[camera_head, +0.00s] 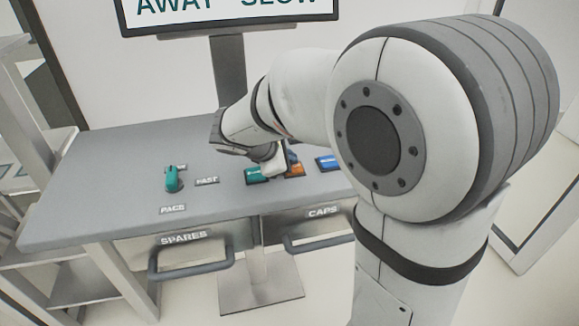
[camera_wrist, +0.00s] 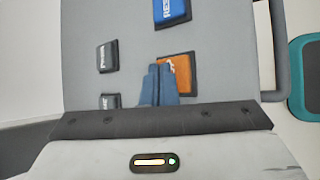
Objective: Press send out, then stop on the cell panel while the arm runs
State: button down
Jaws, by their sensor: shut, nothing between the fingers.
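The cell panel's buttons sit on the grey desk top (camera_head: 110,185). A teal button (camera_head: 257,175), an orange button (camera_head: 294,169) and a blue button (camera_head: 327,162) stand in a row in the head view. In the wrist view the orange button (camera_wrist: 183,76) is partly hidden behind my fingers, and the blue button (camera_wrist: 172,12) lies beyond it with its lettering cut off. My gripper (camera_wrist: 160,88) is shut and empty, over the left part of the orange button.
A teal lever (camera_head: 173,179) marked PACE stands at the left, beside a FAST label (camera_head: 207,181). Drawers marked SPARES (camera_head: 185,246) and CAPS (camera_head: 320,225) hang below. A screen (camera_head: 230,10) reading "AWAY SLOW" stands behind. The left desk top is clear.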

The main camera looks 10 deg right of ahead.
jog(key=shift+f+b, duration=0.4)
jog(key=shift+f, duration=0.1)
dwell(0.3)
jog(key=shift+r, duration=0.1)
jog(key=shift+r+p, duration=0.75)
jog(key=shift+r, duration=0.1)
notch_tip(320, 180, up, 5)
jog(key=p, duration=0.4)
dwell(0.4)
